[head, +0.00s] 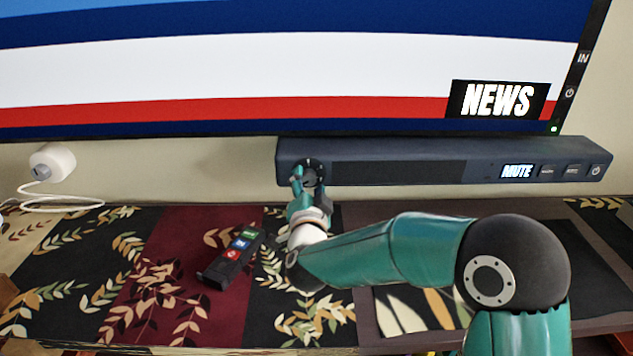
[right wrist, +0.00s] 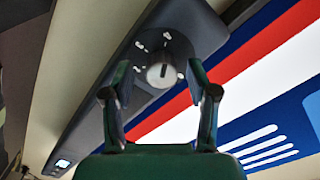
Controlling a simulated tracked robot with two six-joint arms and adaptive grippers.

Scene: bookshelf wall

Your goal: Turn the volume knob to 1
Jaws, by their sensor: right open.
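The dark soundbar (head: 400,147) is mounted on the wall below the TV. Its round volume knob (head: 309,172) is at the bar's left end, partly hidden by my right gripper (head: 305,178) in the head view. In the right wrist view the grey knob (right wrist: 161,74) shows a dark pointer line and white marks around it on the soundbar (right wrist: 95,105). My right gripper (right wrist: 157,84) is open, with one finger on either side of the knob in that view. I cannot tell whether the fingers touch it. My left gripper is not in view.
A TV (head: 300,70) showing news hangs above the bar. A lit MUTE label (head: 517,171) and buttons are at the bar's right end. A dark remote (head: 232,258) lies on the leaf-patterned cloth (head: 185,290) below. A white round device (head: 52,162) with a cable is at left.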

